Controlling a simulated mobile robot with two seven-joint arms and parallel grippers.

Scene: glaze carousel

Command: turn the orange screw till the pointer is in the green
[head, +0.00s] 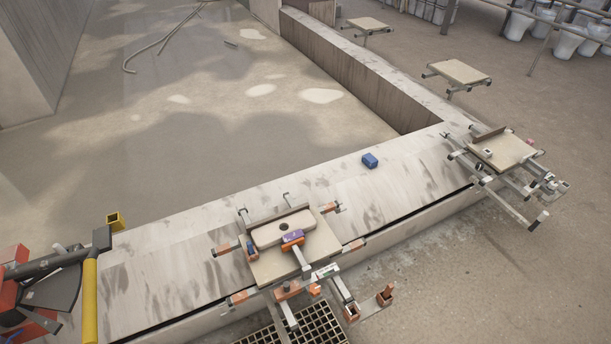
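A pale square board (270,268) sits on a metal frame at the near edge of the long ledge. A rounded beige piece with a dark hole (268,232) lies on it. A small purple and orange block (292,239) sits at that piece's front edge, with a pale bar running toward me. I cannot tell which of these is the orange screw. Neither of my grippers can be made out.
A similar framed board (502,151) stands to the right, with others (459,72) farther back. Red and dark equipment with a yellow bar (90,300) fills the lower left. A dark grate (315,325) lies in front.

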